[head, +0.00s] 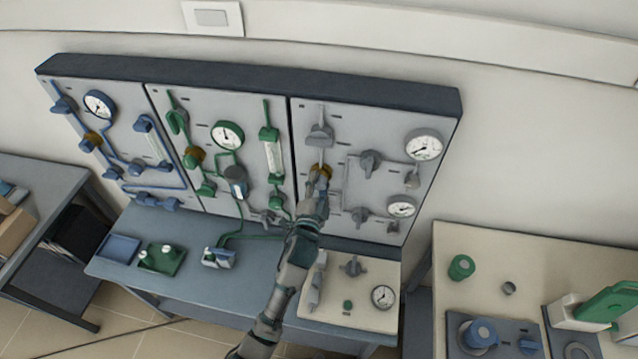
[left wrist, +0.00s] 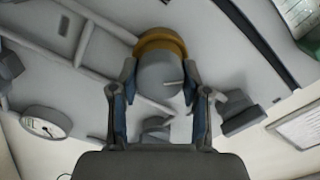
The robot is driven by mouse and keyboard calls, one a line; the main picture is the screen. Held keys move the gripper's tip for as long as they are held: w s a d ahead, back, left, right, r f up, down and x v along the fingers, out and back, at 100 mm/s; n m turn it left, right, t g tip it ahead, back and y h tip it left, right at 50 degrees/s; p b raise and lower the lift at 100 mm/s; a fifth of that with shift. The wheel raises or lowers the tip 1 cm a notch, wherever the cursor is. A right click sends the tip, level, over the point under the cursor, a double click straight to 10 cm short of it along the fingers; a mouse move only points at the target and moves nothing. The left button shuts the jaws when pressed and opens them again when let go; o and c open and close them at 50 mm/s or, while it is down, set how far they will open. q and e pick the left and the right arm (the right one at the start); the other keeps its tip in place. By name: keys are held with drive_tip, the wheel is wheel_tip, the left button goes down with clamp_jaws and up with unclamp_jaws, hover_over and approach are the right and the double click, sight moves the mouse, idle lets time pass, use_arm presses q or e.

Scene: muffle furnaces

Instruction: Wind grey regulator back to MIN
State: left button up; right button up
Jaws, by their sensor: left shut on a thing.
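The grey regulator (left wrist: 160,76) is a round grey knob on a brass-coloured body (left wrist: 160,42), seen close up in the left wrist view. A pale index line shows on its face. My left gripper (left wrist: 159,88) has a finger on each side of the knob and is shut on it. In the head view my left gripper (head: 315,187) reaches the right-hand grey panel (head: 385,130), and the brass body (head: 320,172) shows just above it; the knob is mostly hidden there. The MIN mark is not readable. My right gripper is in neither view.
The grey panel also carries valve handles (head: 370,162) and two gauges (head: 424,145) (head: 402,206). Blue and green panels stand to its left. The bench below holds a green tray (head: 162,258) and a pale board with a gauge (head: 384,296).

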use_arm(q)
drive_tip(key=n, duration=0.2)
drive_tip(key=n+p, duration=0.1)
drive_tip(key=n, duration=0.1)
drive_tip(key=shift+f+n, duration=0.3)
drive_tip(key=shift+f, duration=0.05)
drive_tip(key=shift+f+n+p, duration=0.1)
drive_tip(key=shift+n+p, duration=0.8)
drive_tip(key=shift+n, duration=1.3)
drive_tip(key=o, duration=1.1)
drive_tip(key=shift+o, duration=0.2)
drive_tip(key=shift+r, duration=0.25)
drive_tip(key=s+a, duration=0.2)
drive_tip(key=s, duration=0.9)
drive_tip(key=shift+s, duration=0.3)
